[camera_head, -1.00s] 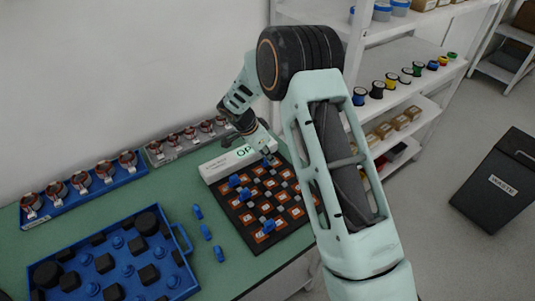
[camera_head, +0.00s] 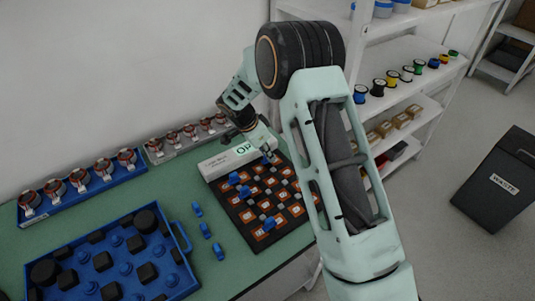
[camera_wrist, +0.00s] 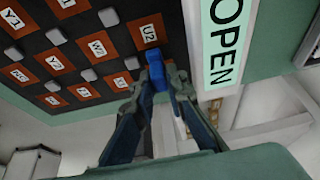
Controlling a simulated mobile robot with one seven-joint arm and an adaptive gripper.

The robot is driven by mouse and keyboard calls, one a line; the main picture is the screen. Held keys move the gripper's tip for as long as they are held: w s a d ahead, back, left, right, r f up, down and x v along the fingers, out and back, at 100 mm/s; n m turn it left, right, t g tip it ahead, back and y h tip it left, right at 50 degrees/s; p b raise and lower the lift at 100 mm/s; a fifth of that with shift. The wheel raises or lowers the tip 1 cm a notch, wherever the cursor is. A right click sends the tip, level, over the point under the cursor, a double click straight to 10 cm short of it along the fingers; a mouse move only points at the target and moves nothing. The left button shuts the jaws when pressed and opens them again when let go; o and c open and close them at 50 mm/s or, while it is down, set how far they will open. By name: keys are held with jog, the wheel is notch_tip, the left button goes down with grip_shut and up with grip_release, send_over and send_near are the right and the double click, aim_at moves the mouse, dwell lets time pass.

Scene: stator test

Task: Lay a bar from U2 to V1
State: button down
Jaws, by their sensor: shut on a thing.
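The dark board (camera_head: 256,247) with orange labelled terminals lies on the green bench. My gripper (camera_wrist: 158,78) is shut on a blue bar (camera_wrist: 157,72), at the board's edge beside the U2 label (camera_wrist: 150,32). In the head view my gripper (camera_head: 268,153) is small at the board's far corner, by the white box. I cannot tell whether the bar touches the board. The V1 label is too small to make out. Other blue bars (camera_head: 245,192) sit on the board, one of them (camera_head: 269,222) nearer its front.
A white box with a green OPEN label (camera_head: 243,151) stands right behind the board. A blue tray (camera_head: 185,238) of black and blue parts is at the left. Racks of copper-wound parts (camera_head: 103,168) line the wall. Shelves (camera_head: 400,98) stand at the right.

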jog(key=shift+f+b, duration=0.7)
jog(key=shift+b, duration=0.4)
jog(key=c, duration=1.8)
grip_release()
jog(key=shift+c, duration=0.2)
jog(key=v, duration=1.2)
